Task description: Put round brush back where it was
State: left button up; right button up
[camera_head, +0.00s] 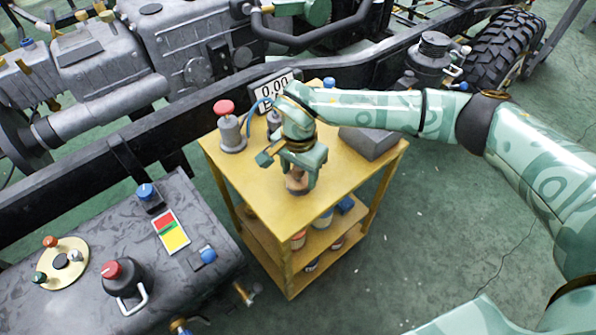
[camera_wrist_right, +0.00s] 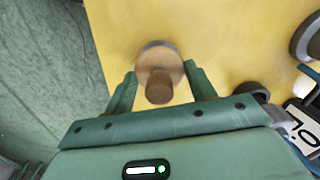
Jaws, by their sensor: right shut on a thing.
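The round brush (camera_head: 297,184) is brown and stands at the front part of the yellow cart's top (camera_head: 260,200). In the right wrist view the round brush (camera_wrist_right: 159,70) shows as a round disc with a brown knob between the fingers. My right gripper (camera_head: 302,172) is shut on the round brush from above. It also shows in the right wrist view (camera_wrist_right: 160,85), with one finger on each side of the knob. I cannot tell whether the brush touches the cart top. My left gripper is out of view.
A dark tank (camera_head: 120,240) with knobs and a red-yellow label lies to the left. The cart's front corner is clear.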

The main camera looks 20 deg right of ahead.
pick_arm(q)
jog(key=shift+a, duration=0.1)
pick_arm(e)
jog(key=o, duration=1)
jog(key=shift+c, duration=0.2)
pick_arm(q)
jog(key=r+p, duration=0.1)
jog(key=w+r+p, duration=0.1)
jog(key=p, duration=0.1)
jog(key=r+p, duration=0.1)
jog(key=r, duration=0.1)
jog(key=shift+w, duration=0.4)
pick_arm(e)
notch_tip(320, 180, up, 12)
jog(key=shift+r, duration=0.15)
